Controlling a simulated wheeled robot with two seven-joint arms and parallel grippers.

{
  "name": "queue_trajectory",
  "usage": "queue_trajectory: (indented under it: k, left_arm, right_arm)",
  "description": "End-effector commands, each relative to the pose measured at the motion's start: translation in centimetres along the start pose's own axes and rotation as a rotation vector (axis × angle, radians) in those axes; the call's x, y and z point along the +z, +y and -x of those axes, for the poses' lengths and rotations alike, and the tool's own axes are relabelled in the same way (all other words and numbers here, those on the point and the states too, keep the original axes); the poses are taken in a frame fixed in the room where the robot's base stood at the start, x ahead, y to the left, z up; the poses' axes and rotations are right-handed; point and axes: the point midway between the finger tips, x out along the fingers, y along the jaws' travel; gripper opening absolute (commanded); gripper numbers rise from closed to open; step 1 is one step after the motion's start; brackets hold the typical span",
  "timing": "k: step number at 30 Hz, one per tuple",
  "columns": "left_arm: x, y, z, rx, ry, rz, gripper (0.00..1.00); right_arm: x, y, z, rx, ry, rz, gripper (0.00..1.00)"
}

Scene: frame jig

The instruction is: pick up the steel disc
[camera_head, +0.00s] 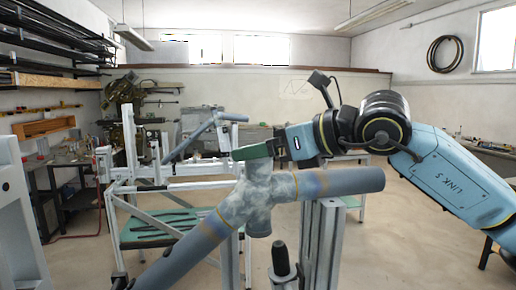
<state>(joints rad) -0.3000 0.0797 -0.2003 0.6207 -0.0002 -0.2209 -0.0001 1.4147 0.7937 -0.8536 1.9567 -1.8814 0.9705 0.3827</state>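I cannot make out a steel disc in the head view. A blue arm, my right arm, comes in from the right, and its dark end, my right gripper (281,147), is above the tube joint. A green piece (252,152) sits at this end; I cannot tell whether the gripper holds it or whether its fingers are open. Below is a mottled grey joint (258,196) with blue-grey tubes running right and down left. The gripper's end appears close above this joint; contact is unclear. My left gripper is not in view.
A pale metal frame (160,187) with a green shelf (158,228) stands behind the tubes. A grey upright post (322,240) stands under the right tube, and a dark-topped post (281,260) is in front. Open floor (400,235) shows at the right.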

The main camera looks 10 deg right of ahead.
Motion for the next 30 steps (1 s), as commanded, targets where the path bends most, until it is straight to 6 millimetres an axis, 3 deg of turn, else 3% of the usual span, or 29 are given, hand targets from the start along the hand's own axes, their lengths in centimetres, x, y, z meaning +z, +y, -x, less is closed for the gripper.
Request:
queue_trajectory:
  k: [4, 16, 25, 30]
  left_arm:
    - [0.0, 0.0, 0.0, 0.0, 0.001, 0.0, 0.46]
    - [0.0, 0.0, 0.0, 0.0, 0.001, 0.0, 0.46]
    - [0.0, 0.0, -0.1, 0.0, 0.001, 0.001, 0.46]
    - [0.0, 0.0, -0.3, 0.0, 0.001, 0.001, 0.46]
  right_arm:
    - [-0.1, 0.0, 0.0, 0.0, 0.001, 0.0, 0.81]
    - [-0.1, 0.0, 0.0, 0.0, 0.001, 0.0, 0.28]
    - [0.6, 0.0, 0.2, -0.001, -0.003, 0.001, 0.27]
    - [3.3, 0.1, 1.1, 0.0, -0.007, 0.003, 0.27]
